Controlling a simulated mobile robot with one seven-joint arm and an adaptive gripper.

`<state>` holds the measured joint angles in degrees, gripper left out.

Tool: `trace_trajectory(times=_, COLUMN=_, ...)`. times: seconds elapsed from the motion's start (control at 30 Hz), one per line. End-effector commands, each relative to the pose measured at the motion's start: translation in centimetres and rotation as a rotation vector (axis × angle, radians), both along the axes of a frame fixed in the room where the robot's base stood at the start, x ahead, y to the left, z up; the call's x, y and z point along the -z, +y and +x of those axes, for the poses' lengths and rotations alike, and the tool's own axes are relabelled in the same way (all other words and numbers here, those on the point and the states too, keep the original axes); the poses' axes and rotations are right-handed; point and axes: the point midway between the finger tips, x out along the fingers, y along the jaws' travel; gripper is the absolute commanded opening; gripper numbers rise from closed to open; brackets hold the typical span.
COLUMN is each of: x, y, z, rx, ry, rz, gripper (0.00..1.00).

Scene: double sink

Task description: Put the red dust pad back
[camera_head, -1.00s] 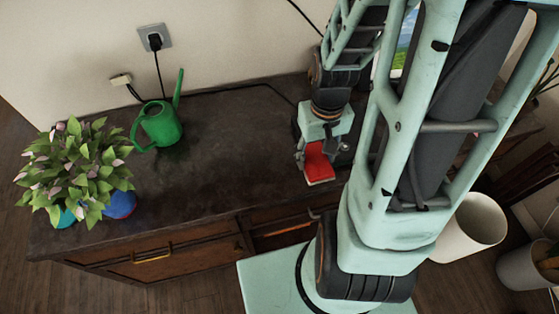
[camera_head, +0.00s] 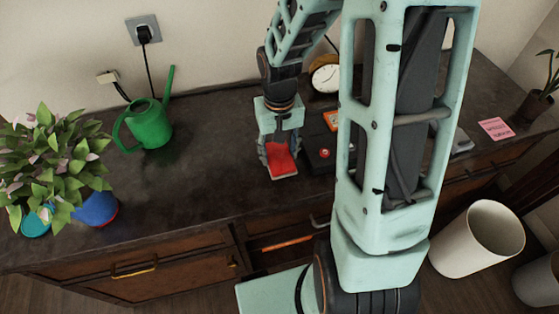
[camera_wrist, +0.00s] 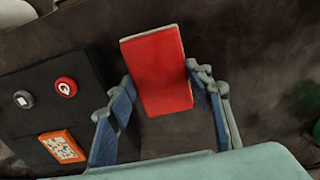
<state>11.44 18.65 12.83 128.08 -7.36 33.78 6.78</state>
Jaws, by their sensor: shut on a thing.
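The red dust pad (camera_head: 282,160) is a flat rectangle. My gripper (camera_head: 279,150) is shut on it, above the dark counter just left of a black tray (camera_head: 318,158). In the wrist view the red pad (camera_wrist: 158,72) sits between the two blue-grey fingers, its far end reaching beyond them. The black tray (camera_wrist: 45,95) lies left of the pad there, apart from it. On the tray are a red round piece (camera_wrist: 66,87), a grey round piece (camera_wrist: 23,99) and an orange pad (camera_wrist: 63,147). My arm hides part of the tray in the head view.
A green watering can (camera_head: 149,123) and potted plants (camera_head: 50,165) stand on the left of the counter. A clock (camera_head: 325,74) is behind the tray. A drawer (camera_head: 285,243) below shows a gap. The counter between can and gripper is clear.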

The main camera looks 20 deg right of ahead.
Motion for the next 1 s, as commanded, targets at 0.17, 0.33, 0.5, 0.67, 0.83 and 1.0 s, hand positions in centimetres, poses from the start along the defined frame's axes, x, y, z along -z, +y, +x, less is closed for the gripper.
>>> trace_trajectory(times=0.17, x=2.5, y=0.0, z=-0.1, rx=0.002, ry=0.002, rz=0.000, gripper=0.24)
trace_trajectory(times=0.33, x=2.3, y=0.0, z=-0.1, rx=0.002, ry=0.002, rz=0.000, gripper=0.24)
trace_trajectory(times=0.5, x=2.5, y=0.0, z=-0.1, rx=0.001, ry=0.002, rz=0.000, gripper=0.24)
trace_trajectory(times=0.67, x=2.7, y=0.0, z=-0.1, rx=0.001, ry=0.002, rz=0.000, gripper=0.55)
trace_trajectory(times=0.83, x=2.7, y=0.0, z=-0.1, rx=0.001, ry=0.002, rz=0.000, gripper=0.65)
trace_trajectory(times=1.0, x=2.6, y=-0.1, z=-0.1, rx=0.001, ry=0.002, rz=0.000, gripper=0.65)
